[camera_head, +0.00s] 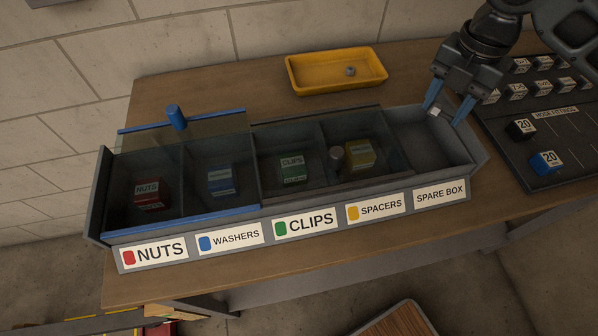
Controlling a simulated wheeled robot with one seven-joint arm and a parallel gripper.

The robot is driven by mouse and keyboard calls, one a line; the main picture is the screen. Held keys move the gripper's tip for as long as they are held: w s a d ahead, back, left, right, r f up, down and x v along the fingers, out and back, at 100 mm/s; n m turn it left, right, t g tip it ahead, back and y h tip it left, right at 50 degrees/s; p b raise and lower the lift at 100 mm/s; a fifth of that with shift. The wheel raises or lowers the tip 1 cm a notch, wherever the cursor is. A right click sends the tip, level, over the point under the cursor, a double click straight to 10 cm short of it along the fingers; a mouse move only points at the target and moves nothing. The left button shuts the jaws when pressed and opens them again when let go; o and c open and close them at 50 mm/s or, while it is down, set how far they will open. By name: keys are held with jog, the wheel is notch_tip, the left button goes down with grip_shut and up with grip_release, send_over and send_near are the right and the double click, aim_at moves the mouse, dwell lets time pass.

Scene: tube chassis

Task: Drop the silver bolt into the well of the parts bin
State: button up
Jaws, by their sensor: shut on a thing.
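My gripper (448,109) is over the right end of the parts bin (97,205), with its blue fingers pointing down at the open compartment labelled SPARE BOX (432,151). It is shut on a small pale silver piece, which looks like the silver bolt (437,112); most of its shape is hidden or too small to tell. The bin's other compartments are labelled NUTS, WASHERS, CLIPS and SPACERS.
A yellow tray (303,79) behind the bin holds a small grey part (350,71). A dark rack (515,162) with several labelled blocks stands close to the bin's right side. The wooden table (215,83) is clear behind the bin to the left of the tray.

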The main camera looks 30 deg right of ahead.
jog(key=shift+f, duration=0.65)
jog(key=o, duration=1.1)
jog(key=shift+r, duration=0.15)
notch_tip(320, 180, up, 8)
jog(key=shift+f+b, duration=0.2)
jog(key=shift+b, duration=0.2)
